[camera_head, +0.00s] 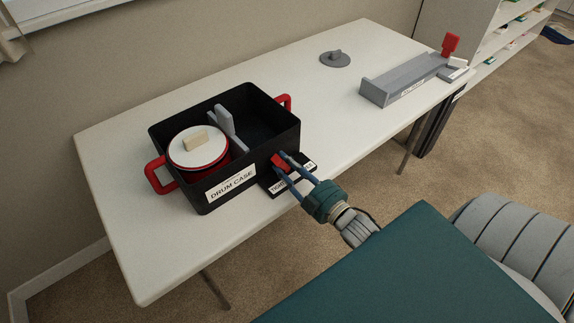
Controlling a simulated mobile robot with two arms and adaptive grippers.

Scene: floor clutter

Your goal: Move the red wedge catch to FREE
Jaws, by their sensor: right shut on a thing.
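The red wedge catch (278,161) sits on a small black base (268,184) at the front right corner of the black drum case (231,185). The base carries a white label, partly covered by my fingers; "TIGHT" reads at its left end. My right gripper (280,163) reaches in from the lower right and is shut on the red catch, one blue finger on each side. The fingers hide part of the catch, so its exact position along the base is hard to tell. My left gripper is not in view.
The case has red handles and holds a round drum (198,149) with a white lid, beside a grey divider (226,125). A grey tray (404,81) with a red piece (450,45) and a grey disc (335,58) stand farther back. The table's middle right is clear.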

